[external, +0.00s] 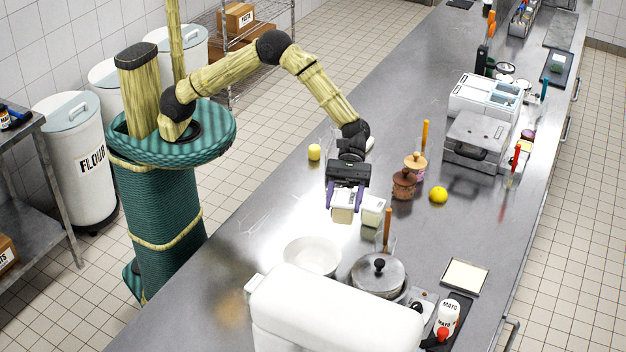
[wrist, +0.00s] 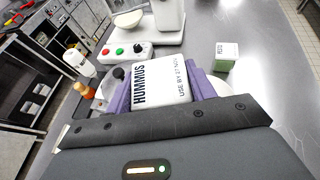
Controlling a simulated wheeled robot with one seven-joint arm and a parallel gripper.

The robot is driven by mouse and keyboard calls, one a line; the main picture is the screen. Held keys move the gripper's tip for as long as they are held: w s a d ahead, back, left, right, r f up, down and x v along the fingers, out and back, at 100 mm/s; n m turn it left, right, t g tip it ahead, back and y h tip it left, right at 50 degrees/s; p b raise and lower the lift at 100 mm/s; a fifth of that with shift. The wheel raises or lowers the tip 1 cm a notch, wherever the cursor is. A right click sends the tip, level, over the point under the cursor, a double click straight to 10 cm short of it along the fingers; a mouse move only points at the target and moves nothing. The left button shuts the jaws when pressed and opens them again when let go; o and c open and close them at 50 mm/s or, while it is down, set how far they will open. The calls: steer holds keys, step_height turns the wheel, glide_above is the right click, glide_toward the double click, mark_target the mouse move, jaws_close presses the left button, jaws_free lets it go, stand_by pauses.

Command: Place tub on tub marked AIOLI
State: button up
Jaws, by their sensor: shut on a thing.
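My gripper (external: 346,203) is shut on a white tub (external: 343,206), with a purple finger on each side of it. In the wrist view the held tub (wrist: 162,82) reads HUMMUS and USE BY 27 NOV. A second, smaller-looking tub (external: 373,211) with a pale lid and green on its side stands on the counter just right of the held one. It also shows in the wrist view, as a tub with a green label (wrist: 227,56) whose word is too small to read surely. I cannot make out the word AIOLI on anything. The held tub's height over the counter is unclear.
A white bowl (external: 312,256), a lidded pot (external: 378,277) and a large white mixer (external: 335,308) stand at the near end. Brown lidded jars (external: 404,186) and a lemon (external: 438,195) are to the right.

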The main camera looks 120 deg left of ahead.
steer(key=n+t, duration=0.1)
glide_above(374, 203)
steer(key=shift+r, duration=0.3)
step_height(374, 203, down, 6)
steer(key=p, duration=0.1)
steer(key=shift+f+p, duration=0.15)
steer(key=shift+p, duration=0.25)
steer(key=shift+f+p, duration=0.6)
steer(key=shift+f, duration=1.25)
steer(key=shift+f, duration=0.15)
steer(key=o, duration=1.1)
